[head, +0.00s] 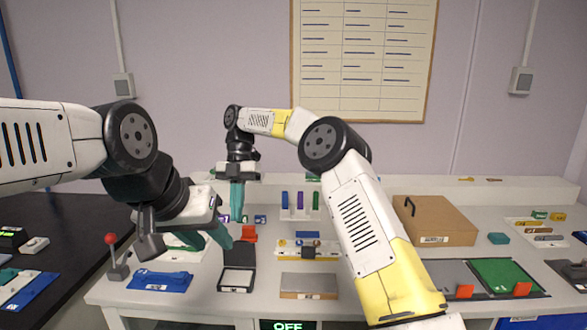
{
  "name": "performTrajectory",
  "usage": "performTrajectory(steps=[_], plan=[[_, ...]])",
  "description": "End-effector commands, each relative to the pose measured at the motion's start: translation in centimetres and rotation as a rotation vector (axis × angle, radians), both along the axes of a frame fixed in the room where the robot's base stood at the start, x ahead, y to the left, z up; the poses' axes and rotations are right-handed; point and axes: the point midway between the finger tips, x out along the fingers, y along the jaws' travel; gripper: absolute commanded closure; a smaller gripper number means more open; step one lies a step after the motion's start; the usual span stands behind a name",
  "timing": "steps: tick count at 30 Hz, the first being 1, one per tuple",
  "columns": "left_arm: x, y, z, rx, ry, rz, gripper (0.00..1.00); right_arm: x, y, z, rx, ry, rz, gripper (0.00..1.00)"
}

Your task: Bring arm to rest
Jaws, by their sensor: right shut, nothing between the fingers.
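My left arm comes in from the left. Its gripper (205,239) has teal fingers spread apart and hangs over the left part of the white bench (110,291), with nothing seen between them. My right arm crosses the middle and bends back to the left. Its gripper (237,214) points straight down near the back of the bench, the teal fingers together and empty. The left gripper is nearer and lower in the picture. Parts of the bench behind both arms are hidden.
A black open case (236,280) lies below the grippers. A blue tray (160,281) and a red-knobbed lever (115,260) are at left. A rack of coloured pieces (300,206) stands at the back.

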Motion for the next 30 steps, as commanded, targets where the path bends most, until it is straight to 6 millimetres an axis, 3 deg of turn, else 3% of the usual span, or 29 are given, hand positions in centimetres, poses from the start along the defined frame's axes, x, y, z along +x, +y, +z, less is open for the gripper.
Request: performTrajectory(steps=[11, 21, 30], plan=[[0.0, 0.0, 0.0, 0.000, 0.000, 0.000, 0.64, -1.6, -3.7, 5.6, -0.133, -0.168, -0.354, 1.00], [0.0, 0.0, 0.0, 0.000, 0.000, 0.000, 0.64, -6.7, -12.6, 11.5, -0.240, -0.358, -1.096, 1.00], [0.0, 0.0, 0.0, 0.000, 0.000, 0.000, 0.64, -13.7, -21.3, 12.8, -0.183, -0.354, -1.862, 1.00]])
